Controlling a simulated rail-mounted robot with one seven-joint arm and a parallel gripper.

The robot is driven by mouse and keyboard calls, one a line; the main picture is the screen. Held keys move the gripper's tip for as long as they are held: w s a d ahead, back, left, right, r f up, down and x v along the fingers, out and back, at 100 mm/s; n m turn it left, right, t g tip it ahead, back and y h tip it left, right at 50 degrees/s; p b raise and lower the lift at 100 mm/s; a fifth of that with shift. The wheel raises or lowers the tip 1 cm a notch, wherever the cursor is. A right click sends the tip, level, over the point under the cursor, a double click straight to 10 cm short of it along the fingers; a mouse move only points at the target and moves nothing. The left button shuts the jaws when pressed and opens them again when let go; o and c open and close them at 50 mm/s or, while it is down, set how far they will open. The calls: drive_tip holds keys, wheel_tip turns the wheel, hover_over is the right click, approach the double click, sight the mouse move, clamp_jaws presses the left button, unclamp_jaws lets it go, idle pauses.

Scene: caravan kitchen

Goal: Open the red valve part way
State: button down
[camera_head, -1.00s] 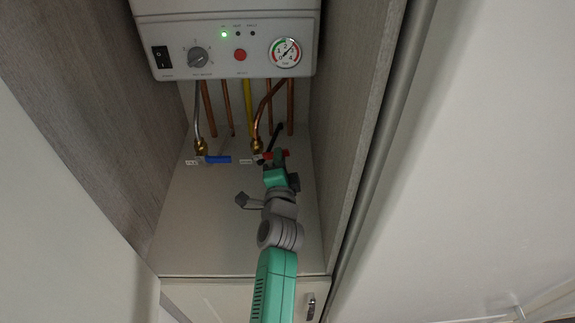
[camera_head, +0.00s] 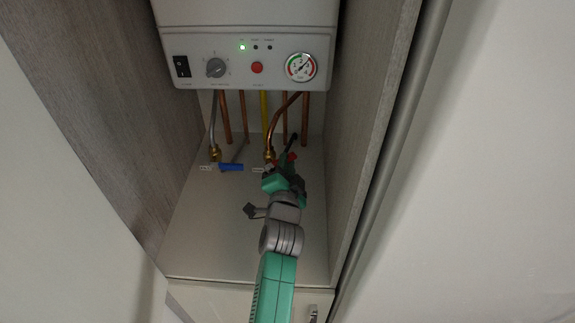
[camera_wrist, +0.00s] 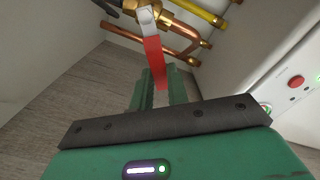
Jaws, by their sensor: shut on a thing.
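The red valve handle (camera_wrist: 154,58) is a flat red lever on a brass valve, running from a pale metal end at the top of the wrist view down between my fingers. My gripper (camera_wrist: 160,86) is shut on the lever's free end, one green finger on each side. In the head view my gripper (camera_head: 284,167) is at the valve below the bent copper pipe, and only small bits of red show around it. The brass fitting (camera_head: 269,154) is just to its left. The exact handle angle is hard to read.
A blue valve handle (camera_head: 231,167) lies to the left, under a grey pipe. The white boiler (camera_head: 245,60) with knobs and a pressure gauge (camera_head: 300,66) hangs above. Copper pipes and a yellow pipe (camera_head: 264,108) run behind. Cabinet walls stand close on both sides.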

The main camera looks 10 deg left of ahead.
drive_tip(key=c, duration=1.4)
unclamp_jaws()
drive_tip(key=shift+o, duration=0.2)
drive_tip(key=s, duration=0.7)
drive_tip(key=shift+s+d, duration=0.35)
drive_tip(key=shift+s, duration=0.05)
